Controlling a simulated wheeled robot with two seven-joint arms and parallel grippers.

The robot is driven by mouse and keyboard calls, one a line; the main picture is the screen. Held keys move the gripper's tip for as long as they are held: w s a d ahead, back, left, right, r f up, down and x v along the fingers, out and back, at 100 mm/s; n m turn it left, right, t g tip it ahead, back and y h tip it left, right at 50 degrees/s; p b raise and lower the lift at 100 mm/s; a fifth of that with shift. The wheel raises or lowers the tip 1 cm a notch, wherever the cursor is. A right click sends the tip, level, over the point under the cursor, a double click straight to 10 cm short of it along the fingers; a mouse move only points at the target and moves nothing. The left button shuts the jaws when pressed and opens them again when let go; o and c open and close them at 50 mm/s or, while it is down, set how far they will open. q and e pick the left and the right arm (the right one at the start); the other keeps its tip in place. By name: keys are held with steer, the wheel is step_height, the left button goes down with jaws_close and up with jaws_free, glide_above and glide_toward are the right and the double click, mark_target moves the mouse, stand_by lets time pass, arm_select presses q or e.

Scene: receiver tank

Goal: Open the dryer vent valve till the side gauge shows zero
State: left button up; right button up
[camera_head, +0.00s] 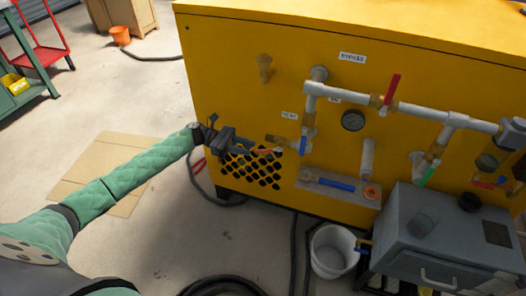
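A yellow machine cabinet (235,60) carries grey pipework with several coloured valve handles. A blue-handled brass valve (303,145) hangs at the lower left end of the pipe, below a small white label (289,115) too small to read surely. A round dark-faced gauge (353,121) sits right of it; its needle cannot be read. My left gripper (262,150) is in front of the black grille, just left of the blue-handled valve. An orange piece shows at its tips; whether they touch anything or are open is unclear. My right gripper is not in view.
A red-handled valve (391,90) and a green-handled valve (427,176) are farther right. A grey machine (440,240) and a white bucket (333,250) stand in front. Black hoses (225,285) lie on the floor. Flat cardboard (105,165) lies left.

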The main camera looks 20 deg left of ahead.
mark_target(263, 151)
arm_select(q)
steer(key=shift+s+d+p, duration=0.1)
steer(key=shift+d+p, duration=0.2)
steer(key=shift+d, duration=2.9)
jaws_close()
